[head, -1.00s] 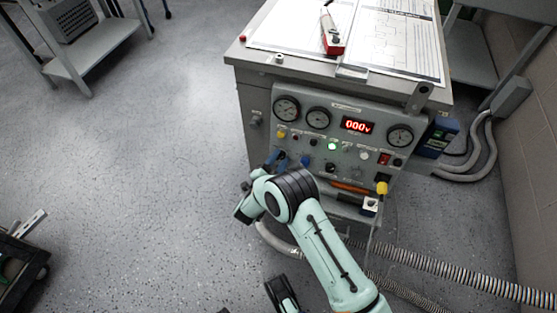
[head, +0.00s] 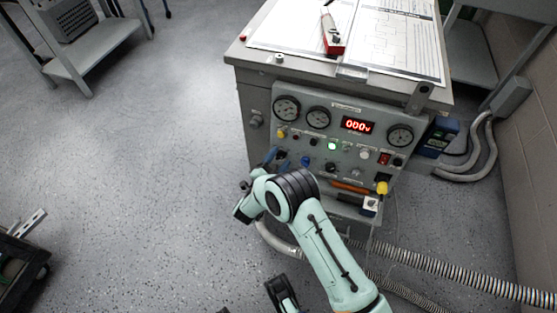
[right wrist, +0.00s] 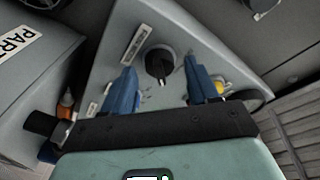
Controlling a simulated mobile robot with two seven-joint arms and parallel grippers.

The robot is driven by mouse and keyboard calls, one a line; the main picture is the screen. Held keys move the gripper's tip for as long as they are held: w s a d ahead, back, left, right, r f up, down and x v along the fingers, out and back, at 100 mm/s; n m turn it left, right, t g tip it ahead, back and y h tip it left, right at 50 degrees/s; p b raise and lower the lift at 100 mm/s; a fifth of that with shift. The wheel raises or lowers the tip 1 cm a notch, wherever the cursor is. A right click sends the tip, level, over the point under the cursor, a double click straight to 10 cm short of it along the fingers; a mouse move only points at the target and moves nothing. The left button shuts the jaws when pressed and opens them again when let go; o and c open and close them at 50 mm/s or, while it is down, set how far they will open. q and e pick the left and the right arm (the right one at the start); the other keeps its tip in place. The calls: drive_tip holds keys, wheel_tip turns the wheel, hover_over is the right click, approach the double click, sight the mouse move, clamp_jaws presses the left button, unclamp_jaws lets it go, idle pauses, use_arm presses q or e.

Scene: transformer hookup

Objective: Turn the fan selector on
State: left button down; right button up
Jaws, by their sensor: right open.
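A black rotary knob (right wrist: 160,62) with a white pointer mark sits on a grey face beside a small label, too small to read. It is the only selector-like knob in the right wrist view, but I cannot confirm that it is the fan selector. My right gripper (right wrist: 158,66) is open, its two blue fingers on either side of the knob's line, apart from it as far as I can tell. In the head view the right gripper (head: 276,157) is at the lower left of the control panel (head: 345,108), partly hidden by its own wrist.
The panel carries round gauges (head: 287,108), a red display (head: 357,125) reading 000V and a lit green lamp (head: 331,146). Papers and a red-and-white tool (head: 332,36) lie on the cabinet top. Ribbed hoses (head: 440,262) run along the floor at right.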

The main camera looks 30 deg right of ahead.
use_arm(q)
drive_tip(key=w+r+t+p, duration=0.2)
drive_tip(key=w+r, duration=0.2)
drive_tip(key=w, duration=0.1)
drive_tip(key=shift+d+r, duration=0.15)
drive_tip(key=shift+d, duration=0.2)
use_arm(e)
drive_tip(key=v, duration=1.3)
drive_tip(key=shift+a, duration=0.15)
drive_tip(key=shift+f, duration=0.1)
